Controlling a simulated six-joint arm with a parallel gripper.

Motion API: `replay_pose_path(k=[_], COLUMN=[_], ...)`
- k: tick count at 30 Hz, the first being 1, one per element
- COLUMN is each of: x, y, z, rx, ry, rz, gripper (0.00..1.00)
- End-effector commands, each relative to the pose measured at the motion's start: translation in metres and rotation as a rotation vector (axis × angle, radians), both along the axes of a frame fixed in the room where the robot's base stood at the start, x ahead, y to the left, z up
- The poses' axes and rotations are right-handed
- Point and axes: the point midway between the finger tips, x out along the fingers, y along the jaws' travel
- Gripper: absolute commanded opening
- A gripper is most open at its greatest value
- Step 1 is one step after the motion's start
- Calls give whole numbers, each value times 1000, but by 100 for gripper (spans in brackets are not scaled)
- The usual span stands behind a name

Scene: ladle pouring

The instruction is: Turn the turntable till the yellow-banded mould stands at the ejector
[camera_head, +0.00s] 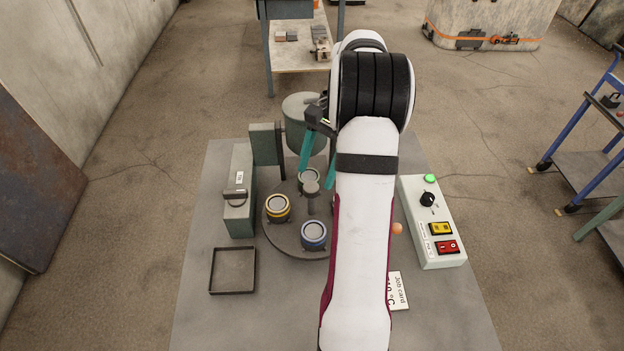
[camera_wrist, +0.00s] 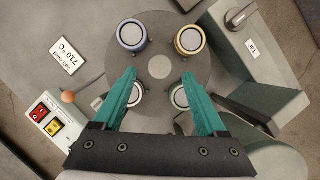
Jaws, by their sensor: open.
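The yellow-banded mould (camera_head: 278,208) stands on the left side of the dark round turntable (camera_head: 284,242), near a grey-green box. In the wrist view it stands at the upper right of the disc (camera_wrist: 189,40). A blue-banded mould (camera_head: 314,234) stands at the near side. Two more moulds show in the wrist view, at lower left (camera_wrist: 137,95) and lower right (camera_wrist: 180,97); their bands are unclear. My gripper (camera_wrist: 158,75) is open and empty above the turntable, its teal fingers pointing down. My arm hides the turntable's right side. I cannot identify the ejector.
The box (camera_head: 240,205) with a "Tilt" label and handle stands left. A green pot (camera_head: 303,110) is behind. An empty black tray (camera_head: 232,270) lies front left. A control box (camera_head: 434,225) and an orange ball knob (camera_head: 397,229) are right, near the job card (camera_head: 398,291).

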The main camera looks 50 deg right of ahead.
Motion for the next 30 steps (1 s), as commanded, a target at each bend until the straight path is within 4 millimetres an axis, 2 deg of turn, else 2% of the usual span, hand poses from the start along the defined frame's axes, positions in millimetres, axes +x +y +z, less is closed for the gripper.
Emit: replay_pose_path(k=[3, 6, 16, 28, 30], x=[0, 0, 0, 0, 0], y=[9, 12, 14, 14, 14], z=[-19, -29, -34, -34, -33], rx=[2, -1, -2, -2, -2], ry=[1, 0, -1, -1, -1], rz=[0, 0, 1, 1, 1], gripper=[74, 74, 72, 0, 0])
